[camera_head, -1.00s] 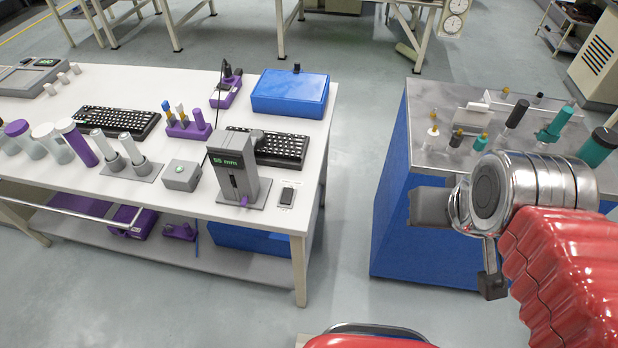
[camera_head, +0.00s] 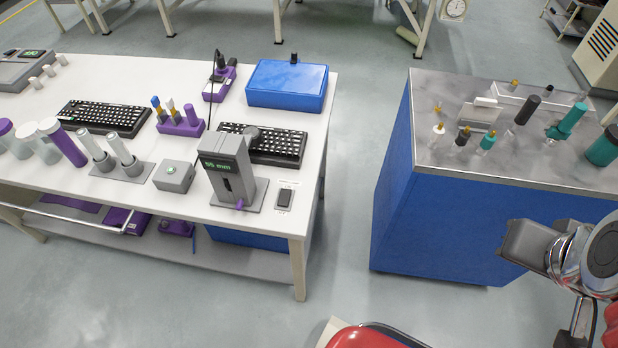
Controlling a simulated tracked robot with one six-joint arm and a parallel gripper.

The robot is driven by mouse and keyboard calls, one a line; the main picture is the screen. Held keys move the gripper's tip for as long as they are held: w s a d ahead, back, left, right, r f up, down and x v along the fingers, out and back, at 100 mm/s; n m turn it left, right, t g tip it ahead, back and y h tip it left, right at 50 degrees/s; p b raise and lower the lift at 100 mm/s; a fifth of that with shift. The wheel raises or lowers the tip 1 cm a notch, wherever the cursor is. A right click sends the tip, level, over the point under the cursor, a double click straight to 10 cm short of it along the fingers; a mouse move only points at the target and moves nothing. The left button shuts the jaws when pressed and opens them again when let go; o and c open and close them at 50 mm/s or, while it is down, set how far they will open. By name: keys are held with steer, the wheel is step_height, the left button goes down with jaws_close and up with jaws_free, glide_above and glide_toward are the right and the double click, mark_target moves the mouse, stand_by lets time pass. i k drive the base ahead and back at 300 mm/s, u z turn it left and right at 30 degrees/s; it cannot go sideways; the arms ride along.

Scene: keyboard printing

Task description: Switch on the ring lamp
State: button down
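I cannot make out a ring lamp for certain in this view. A small black switch (camera_head: 285,198) on a light plate lies at the front right corner of the white table (camera_head: 330,130). My gripper (camera_head: 512,243) is at the lower right, in front of the blue-sided cabinet, far from the switch. Its grey end points left and nothing shows held in it. Whether its fingers are apart cannot be seen from this side.
A grey device with a green display (camera_head: 228,170) stands left of the switch. Behind it are a keyboard (camera_head: 285,148) and a blue box (camera_head: 288,85). Bare floor (camera_head: 350,150) separates the table from the steel-topped cabinet (camera_head: 420,215), which holds several small tools.

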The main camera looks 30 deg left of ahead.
mark_target(285, 194)
steer(key=z, duration=0.7)
steer(key=k, duration=1)
steer(key=u, duration=2.15)
steer(key=i, duration=0.45)
